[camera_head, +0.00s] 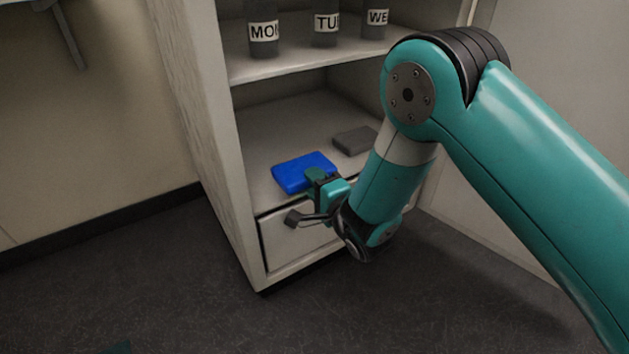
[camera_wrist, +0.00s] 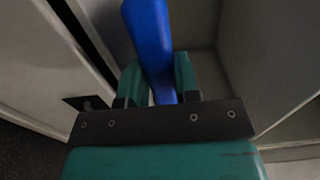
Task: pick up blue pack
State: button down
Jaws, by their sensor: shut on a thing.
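The blue pack (camera_head: 302,171) is a flat blue block at the front of the cabinet's lower shelf in the head view. My gripper (camera_head: 315,176) is at its front edge. In the wrist view the blue pack (camera_wrist: 151,42) stands between the two teal fingers of my gripper (camera_wrist: 158,82), which are shut on it. I cannot tell whether the pack is lifted off the shelf.
A grey pack (camera_head: 355,140) lies on the lower shelf (camera_head: 285,125), to the right of the blue one. Dark bottles labelled MO (camera_head: 263,30), TU (camera_head: 326,22) and WE (camera_head: 376,17) stand on the shelf above. A drawer (camera_head: 290,240) is below. The cabinet's left side wall (camera_head: 200,90) is close by.

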jog(key=s+d+r+p, duration=0.1)
jog(key=s+d+r, duration=0.4)
jog(key=s+d, duration=0.3)
jog(key=s, duration=0.3)
jog(key=shift+s, duration=0.3)
jog(key=shift+f, duration=0.1)
